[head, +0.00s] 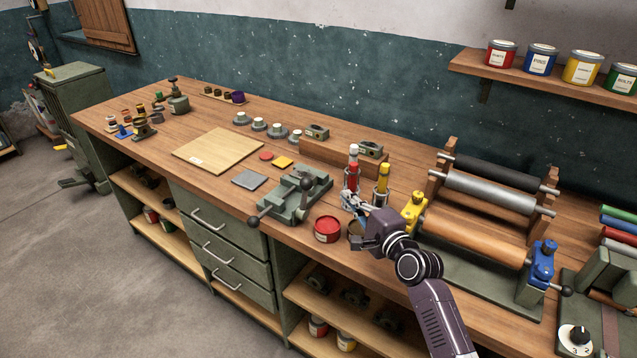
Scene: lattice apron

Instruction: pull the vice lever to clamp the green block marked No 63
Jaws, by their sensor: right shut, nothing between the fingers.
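The grey-green vice (290,204) stands near the front edge of the bench. A dark round knob (253,221) sticks out at its front left, and a lever with a dark ball (307,184) rises at its right side. I cannot make out a block marked No 63; no label is readable at this size, and I cannot tell whether a block sits between the jaws. My right gripper (350,202) is shut and empty, to the right of the vice and apart from it, beside the marker holders. My left gripper is not in view.
A red tin (327,229) stands between the vice and my right arm. Holders with red (352,177) and yellow (383,178) sticks stand close behind my gripper. A roller press (480,215) fills the right.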

